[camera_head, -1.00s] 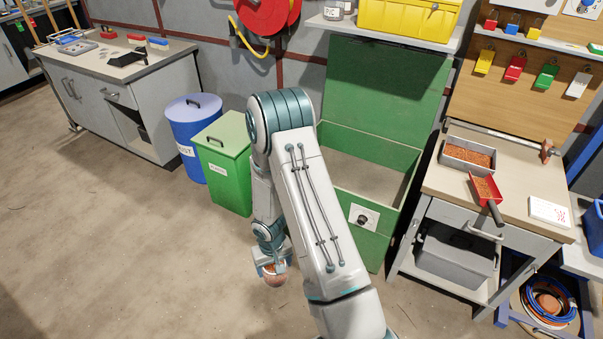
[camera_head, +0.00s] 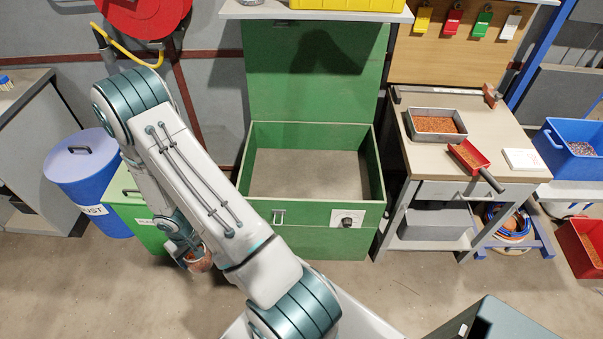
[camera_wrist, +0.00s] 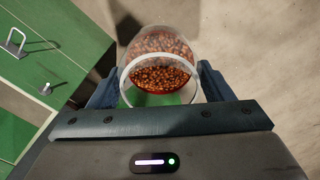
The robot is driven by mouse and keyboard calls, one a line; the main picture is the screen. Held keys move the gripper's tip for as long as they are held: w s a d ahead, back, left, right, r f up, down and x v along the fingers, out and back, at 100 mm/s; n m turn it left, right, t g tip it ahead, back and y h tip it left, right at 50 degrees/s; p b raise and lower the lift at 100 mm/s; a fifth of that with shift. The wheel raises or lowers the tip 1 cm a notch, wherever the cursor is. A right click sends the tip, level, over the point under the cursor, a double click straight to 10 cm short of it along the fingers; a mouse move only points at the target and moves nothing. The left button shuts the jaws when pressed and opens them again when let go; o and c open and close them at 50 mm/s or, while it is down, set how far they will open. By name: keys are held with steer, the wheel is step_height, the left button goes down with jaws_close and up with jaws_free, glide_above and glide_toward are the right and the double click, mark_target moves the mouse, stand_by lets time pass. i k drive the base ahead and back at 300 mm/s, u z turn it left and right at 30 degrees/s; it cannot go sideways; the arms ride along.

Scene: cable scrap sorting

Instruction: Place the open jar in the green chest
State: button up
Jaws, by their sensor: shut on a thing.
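The open jar (camera_wrist: 160,62) is clear glass and holds many small copper-brown pieces. In the wrist view it sits between the two fingers of my gripper (camera_wrist: 150,88), which is shut on it. In the head view the jar (camera_head: 199,261) hangs low at the end of my gripper (camera_head: 188,253), left of the green chest. The green chest (camera_head: 300,216) stands in the middle with its lid (camera_head: 315,75) raised against the wall. Its inside shows a bare grey-brown floor. My arm crosses in front of the chest's left side.
A green bin (camera_head: 137,215) and a blue drum (camera_head: 85,175) stand left of the chest. A workbench (camera_head: 408,158) on the right bears a metal tray (camera_head: 437,135) of copper bits and a red scoop (camera_head: 468,157). A shelf (camera_head: 330,13) hangs above the chest.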

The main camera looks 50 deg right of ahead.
mark_target(304, 187)
steer(key=z, duration=0.85)
steer(key=i, duration=0.9)
steer(key=z, duration=0.9)
